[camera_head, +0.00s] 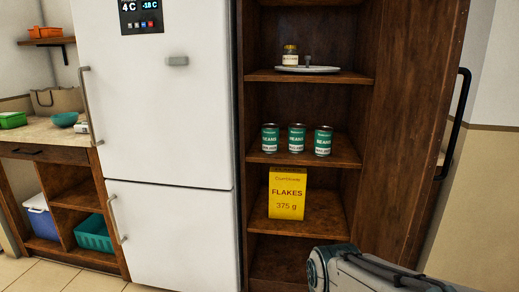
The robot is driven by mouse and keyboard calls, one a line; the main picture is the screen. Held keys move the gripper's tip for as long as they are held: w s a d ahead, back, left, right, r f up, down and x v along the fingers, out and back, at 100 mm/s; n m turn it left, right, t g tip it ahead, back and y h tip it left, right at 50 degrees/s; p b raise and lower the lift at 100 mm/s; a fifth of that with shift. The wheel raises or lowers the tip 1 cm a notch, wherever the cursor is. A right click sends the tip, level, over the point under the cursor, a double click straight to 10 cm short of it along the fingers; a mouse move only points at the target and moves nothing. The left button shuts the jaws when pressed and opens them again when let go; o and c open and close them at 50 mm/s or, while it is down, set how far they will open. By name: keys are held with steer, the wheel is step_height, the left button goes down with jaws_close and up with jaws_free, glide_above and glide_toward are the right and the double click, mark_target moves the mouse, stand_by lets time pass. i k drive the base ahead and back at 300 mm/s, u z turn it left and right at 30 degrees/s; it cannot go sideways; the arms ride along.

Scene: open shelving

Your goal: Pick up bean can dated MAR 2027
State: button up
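Three bean cans with green and white labels stand upright in a row on the middle shelf of the open wooden shelving: a left can (270,138), a middle can (297,138) and a right can (323,141). Each label reads BEANS. The date print is too small to read, so I cannot tell which one is dated MAR 2027. Part of my arm shows at the bottom right, below and to the right of the cans. My gripper is not in view.
A yellow FLAKES box (287,195) stands on the shelf below. A plate (308,69) and a small jar (290,55) sit on the shelf above. A white fridge (160,100) adjoins on the left. A black-handled door (455,120) is at the right.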

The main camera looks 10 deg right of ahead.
mark_target(323, 136)
steer(key=k, duration=0.6)
steer(key=u, duration=0.65)
steer(key=i, duration=1.4)
steer(key=z, duration=0.6)
steer(key=i, duration=0.65)
steer(key=z, duration=0.6)
